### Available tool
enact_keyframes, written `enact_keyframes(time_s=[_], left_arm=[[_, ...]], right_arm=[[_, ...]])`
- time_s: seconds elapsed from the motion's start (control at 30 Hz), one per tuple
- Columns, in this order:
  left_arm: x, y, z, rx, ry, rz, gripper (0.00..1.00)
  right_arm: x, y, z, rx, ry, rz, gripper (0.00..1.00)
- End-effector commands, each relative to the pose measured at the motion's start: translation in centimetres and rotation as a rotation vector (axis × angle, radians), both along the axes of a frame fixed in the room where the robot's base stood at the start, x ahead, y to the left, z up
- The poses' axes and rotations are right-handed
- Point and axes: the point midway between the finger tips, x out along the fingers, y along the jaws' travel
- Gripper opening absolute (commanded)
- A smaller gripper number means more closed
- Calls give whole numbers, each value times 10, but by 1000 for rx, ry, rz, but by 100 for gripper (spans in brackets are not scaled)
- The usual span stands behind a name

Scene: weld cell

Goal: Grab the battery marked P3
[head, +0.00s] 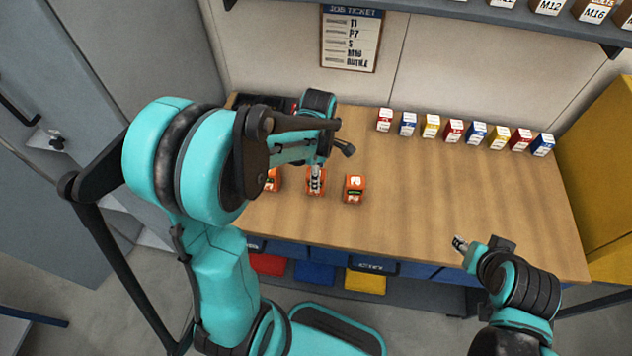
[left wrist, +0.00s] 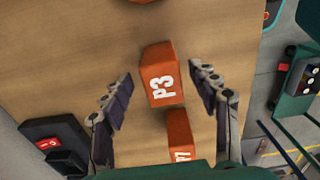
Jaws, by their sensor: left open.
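The orange battery marked P3 (left wrist: 161,75) lies between the spread fingers of my left gripper (left wrist: 161,79) in the left wrist view, with a gap to the fingers on both sides. In the head view it appears to be the middle orange battery (head: 316,188) of three, partly hidden under my left gripper (head: 316,176). The battery marked P7 (left wrist: 180,140) lies close beside it, seemingly the left one (head: 272,181) in the head view. A third orange battery (head: 354,190) stands to the right. My right gripper (head: 460,244) is near the front right of the bench; its opening is unclear.
The wooden bench (head: 440,185) is clear at middle and right. A row of small coloured boxes (head: 454,131) lines its back edge. A dark device with a red mark (left wrist: 55,145) sits at the back left. A job ticket (head: 351,38) hangs on the wall.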

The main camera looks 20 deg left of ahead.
Motion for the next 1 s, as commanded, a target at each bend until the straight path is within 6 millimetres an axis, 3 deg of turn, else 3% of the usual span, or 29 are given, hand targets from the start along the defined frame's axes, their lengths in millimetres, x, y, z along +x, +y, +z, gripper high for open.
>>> enact_keyframes(time_s=[0.23, 0.57, 0.8, 1.0], left_arm=[[-2, 4, -39, 0, -1, -1, 60], [-3, 4, -45, 0, -1, -2, 60], [-3, 4, -45, 0, -1, -2, 0], [-3, 4, -45, 0, -1, -2, 0]], right_arm=[[0, 0, -15, 0, 0, 0, 40], [0, 0, -15, 0, 0, 0, 40], [0, 0, -15, 0, 0, 0, 40], [0, 0, -16, 0, 0, 0, 40]])
